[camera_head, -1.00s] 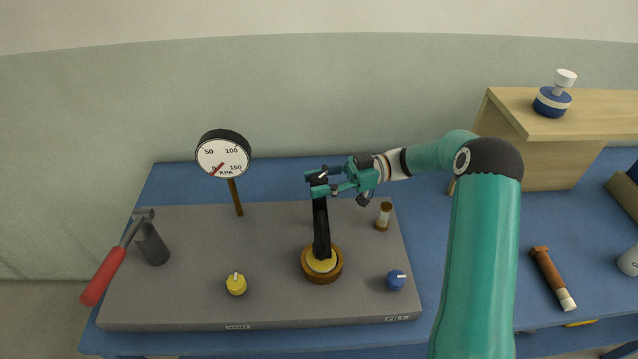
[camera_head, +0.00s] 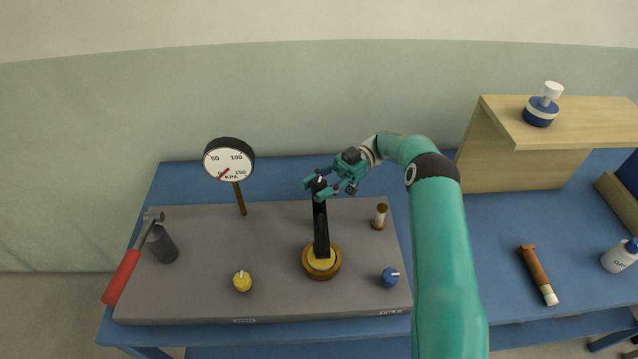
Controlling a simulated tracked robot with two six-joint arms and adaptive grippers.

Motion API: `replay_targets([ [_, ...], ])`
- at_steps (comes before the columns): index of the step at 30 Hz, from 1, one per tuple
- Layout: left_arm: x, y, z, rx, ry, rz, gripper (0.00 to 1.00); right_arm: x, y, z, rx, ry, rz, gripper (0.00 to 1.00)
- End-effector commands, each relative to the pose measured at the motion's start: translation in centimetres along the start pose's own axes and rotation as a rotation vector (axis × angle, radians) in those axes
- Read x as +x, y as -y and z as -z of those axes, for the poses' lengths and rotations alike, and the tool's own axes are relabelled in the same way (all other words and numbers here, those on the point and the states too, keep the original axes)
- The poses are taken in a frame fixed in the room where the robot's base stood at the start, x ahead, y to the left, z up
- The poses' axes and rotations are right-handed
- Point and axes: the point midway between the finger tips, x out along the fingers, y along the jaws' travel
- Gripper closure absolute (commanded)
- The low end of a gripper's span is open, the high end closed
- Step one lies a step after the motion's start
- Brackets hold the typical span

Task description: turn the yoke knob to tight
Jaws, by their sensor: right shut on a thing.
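A black upright yoke (camera_head: 320,232) stands on a round wooden base with a yellow disc (camera_head: 322,264) on the grey board. The dark yoke knob (camera_head: 319,182) is at its top, with a small pale mark and mostly hidden by my fingers. My right gripper (camera_head: 317,187), teal, reaches in from the right and is shut on the knob, one finger on the far side and one on the near side. I cannot read the knob's setting. My left gripper is not in view.
A gauge (camera_head: 229,160) on a post stands left, its red needle near 0. A red-handled pump lever (camera_head: 121,277), yellow knob (camera_head: 242,281), blue knob (camera_head: 390,277) and small vial (camera_head: 380,216) surround the yoke. A wooden shelf (camera_head: 524,160) stands right.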

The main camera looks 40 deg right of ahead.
Motion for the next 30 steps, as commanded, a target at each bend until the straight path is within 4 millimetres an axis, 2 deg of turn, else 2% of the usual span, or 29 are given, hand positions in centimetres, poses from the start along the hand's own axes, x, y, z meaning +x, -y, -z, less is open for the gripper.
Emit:
replay_targets([
  [5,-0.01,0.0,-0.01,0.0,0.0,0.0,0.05,-0.16,-0.06,0.3,-0.007,-0.001,-0.006,0.97],
  [6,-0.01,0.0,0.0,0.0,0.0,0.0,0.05,-0.17,-0.07,0.31,-0.007,-0.001,-0.006,0.57],
  [10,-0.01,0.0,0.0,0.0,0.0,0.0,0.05,-0.13,-0.06,0.26,-0.006,0.0,-0.006,0.36],
  [25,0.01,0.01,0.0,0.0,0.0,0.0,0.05,-0.04,-0.03,0.07,-0.003,0.0,-0.004,0.36],
  [30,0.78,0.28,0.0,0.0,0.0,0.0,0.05,-0.06,-0.01,-0.14,-0.003,0.0,-0.024,0.36],
])
